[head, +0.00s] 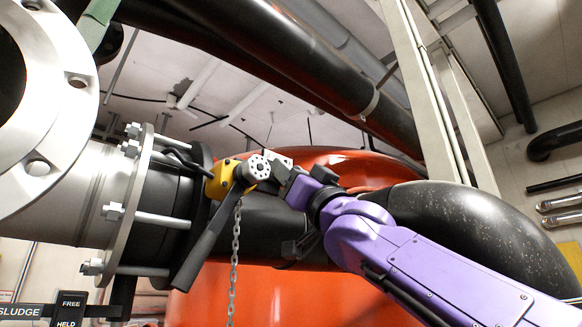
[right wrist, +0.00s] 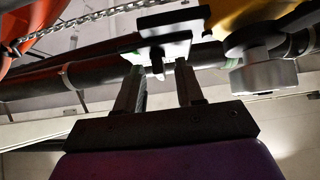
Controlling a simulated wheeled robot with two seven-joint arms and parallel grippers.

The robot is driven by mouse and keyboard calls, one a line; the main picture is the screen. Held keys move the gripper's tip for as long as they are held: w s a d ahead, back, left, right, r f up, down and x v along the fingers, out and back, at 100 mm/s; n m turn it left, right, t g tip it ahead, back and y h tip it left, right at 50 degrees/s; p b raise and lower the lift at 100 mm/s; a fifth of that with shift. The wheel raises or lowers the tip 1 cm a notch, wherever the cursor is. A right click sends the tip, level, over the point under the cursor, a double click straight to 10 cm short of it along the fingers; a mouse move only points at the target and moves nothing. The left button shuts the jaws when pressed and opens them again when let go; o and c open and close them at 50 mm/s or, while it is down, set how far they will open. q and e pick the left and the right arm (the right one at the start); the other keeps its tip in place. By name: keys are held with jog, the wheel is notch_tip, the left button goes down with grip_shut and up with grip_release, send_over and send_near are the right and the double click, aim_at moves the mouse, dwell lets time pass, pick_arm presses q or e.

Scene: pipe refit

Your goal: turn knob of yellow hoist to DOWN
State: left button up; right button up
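The yellow hoist (head: 221,180) hangs beside the flanged pipe joint in the head view, with a dark lever (head: 207,246) slanting down-left and a chain (head: 235,262) below. Its yellow body (right wrist: 238,14) also shows at the top right of the right wrist view. A pale plate (right wrist: 176,47) there carries a small dark knob (right wrist: 157,68). My right gripper (right wrist: 161,74) has its fingers apart on either side of the knob, with gaps showing. Any marking on the plate is not readable. In the head view my right gripper (head: 282,172) is at the hoist's right side. My left gripper is out of view.
A grey pipe with a bolted flange (head: 140,200) stands left of the hoist. A large orange vessel (head: 290,300) is behind, with a black elbow pipe (head: 480,215) at right. A sign (head: 68,309) reading FREE and HELD is at lower left.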

grip_shut()
jog(key=m+t+h+b, duration=0.1)
jog(key=m+h, duration=0.2)
jog(key=m+t+h+b, duration=0.1)
jog(key=m+h, duration=0.1)
jog(key=m, duration=0.1)
jog(key=shift+s+m+t+h, duration=0.1)
jog(key=shift+m+t+h, duration=0.2)
jog(key=shift+t+h, duration=0.1)
grip_release()
